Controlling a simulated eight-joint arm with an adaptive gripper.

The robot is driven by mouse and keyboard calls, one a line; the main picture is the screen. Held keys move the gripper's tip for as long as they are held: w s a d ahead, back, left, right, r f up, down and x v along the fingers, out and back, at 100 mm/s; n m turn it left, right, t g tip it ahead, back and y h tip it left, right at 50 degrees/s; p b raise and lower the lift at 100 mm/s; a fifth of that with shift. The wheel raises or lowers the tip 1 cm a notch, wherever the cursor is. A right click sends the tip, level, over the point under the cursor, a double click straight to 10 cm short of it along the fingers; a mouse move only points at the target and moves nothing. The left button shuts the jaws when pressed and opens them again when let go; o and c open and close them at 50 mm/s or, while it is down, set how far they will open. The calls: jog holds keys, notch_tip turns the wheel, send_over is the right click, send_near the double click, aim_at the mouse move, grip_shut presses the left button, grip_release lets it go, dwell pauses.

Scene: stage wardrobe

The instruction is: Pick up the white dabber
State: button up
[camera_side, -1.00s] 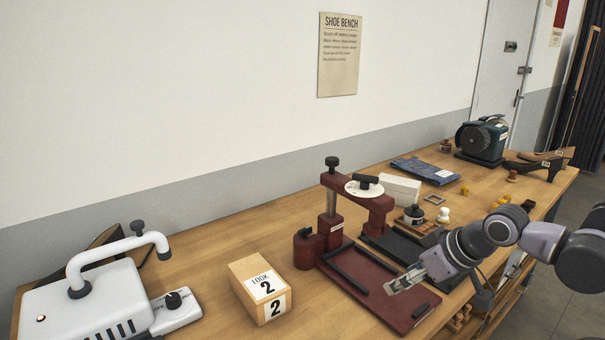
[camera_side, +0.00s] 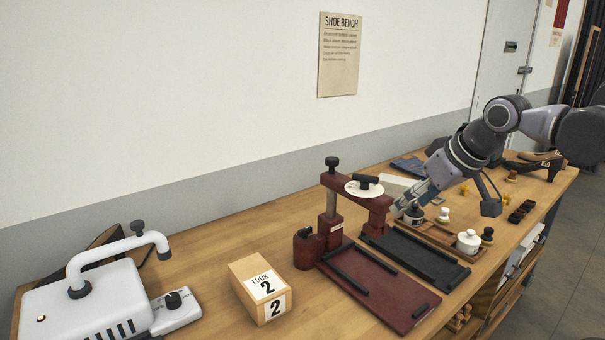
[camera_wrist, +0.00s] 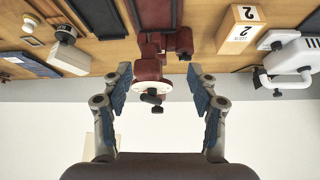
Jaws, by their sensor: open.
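The small white knobbed piece that looks like the white dabber (camera_side: 443,215) stands upright on the wooden tray (camera_side: 436,232), right of a dark-lidded jar (camera_side: 414,214). It seems to show in the wrist view too, as a small pale shape (camera_wrist: 30,22) at upper left. My gripper (camera_side: 404,205) is above the bench by the press arm and the dark-lidded jar, left of the dabber and apart from it. In the wrist view my gripper (camera_wrist: 159,80) has its fingers wide apart with nothing held; the press dial shows between them.
A maroon press (camera_side: 331,205) with a maroon base plate stands left of my gripper. A black mat (camera_side: 430,262) lies in front of the tray. A white jar (camera_side: 468,242) and a dark knobbed piece (camera_side: 487,234) are at the tray's right. A white box (camera_wrist: 66,58) is close by.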

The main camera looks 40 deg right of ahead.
jog(key=w+d+r+m+g+h, duration=0.1)
jog(key=w+d+r+m, duration=0.2)
jog(key=w+d, duration=0.55)
jog(key=m+g+h, duration=0.1)
jog(key=m+g, duration=0.2)
jog(key=m, duration=0.2)
send_over(445, 209)
jog(key=s+a, duration=0.2)
notch_tip(445, 209, down, 21)
jog(key=shift+d+f, duration=0.15)
jog(key=shift+f, duration=0.05)
jog(key=shift+w+x, duration=0.1)
jog(key=shift+x, duration=1.45)
jog(key=shift+w+x, duration=0.15)
jog(key=shift+x, duration=1.45)
jog(key=shift+d+r, duration=0.1)
jog(key=shift+d, duration=0.05)
jog(key=c, duration=1)
